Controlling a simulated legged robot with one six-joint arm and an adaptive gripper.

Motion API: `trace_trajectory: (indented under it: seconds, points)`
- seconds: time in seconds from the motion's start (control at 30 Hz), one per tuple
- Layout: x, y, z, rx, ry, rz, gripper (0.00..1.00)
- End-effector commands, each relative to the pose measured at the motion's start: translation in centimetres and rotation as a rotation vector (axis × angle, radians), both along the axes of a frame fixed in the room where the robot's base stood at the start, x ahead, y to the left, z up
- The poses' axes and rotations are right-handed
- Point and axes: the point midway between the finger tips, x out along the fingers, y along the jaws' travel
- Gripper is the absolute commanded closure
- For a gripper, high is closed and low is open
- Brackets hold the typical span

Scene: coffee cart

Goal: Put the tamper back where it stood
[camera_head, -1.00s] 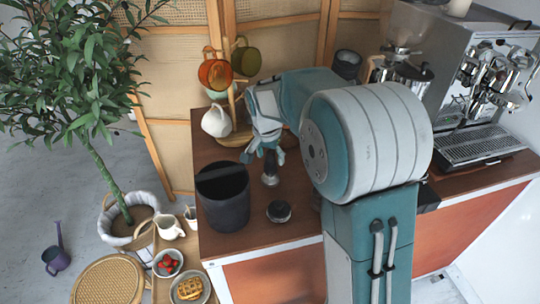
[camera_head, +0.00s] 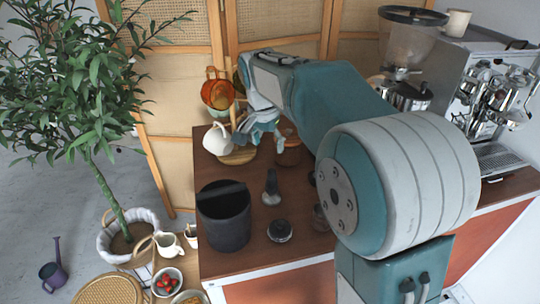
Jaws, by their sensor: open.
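The tamper (camera_head: 271,189) stands upright on the brown counter (camera_head: 215,263), between the dark knock box and my arm. It has a dark handle and a wider base. My gripper (camera_head: 259,134) is above and behind the tamper, near the mug stand. It is open and apart from the tamper, with nothing seen between its fingers. A low round dark piece with a metallic top (camera_head: 280,231) lies just in front of the tamper.
The dark knock box (camera_head: 225,218) with a bar across it stands left of the tamper. A white jug (camera_head: 216,140) and orange mugs (camera_head: 217,94) are at the wooden stand (camera_head: 238,157). A brown jar (camera_head: 288,152) is behind. The espresso machine (camera_head: 490,90) and grinder (camera_head: 405,60) stand right.

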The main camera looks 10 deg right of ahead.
Motion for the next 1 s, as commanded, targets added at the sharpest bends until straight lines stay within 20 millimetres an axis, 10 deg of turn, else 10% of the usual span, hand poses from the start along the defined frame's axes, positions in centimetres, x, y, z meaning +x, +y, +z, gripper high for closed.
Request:
trace_trajectory:
  seconds: [1.0]
  points:
    - [-19.1, -1.3, 2.4, -0.044, -0.221, 0.519, 0.24]
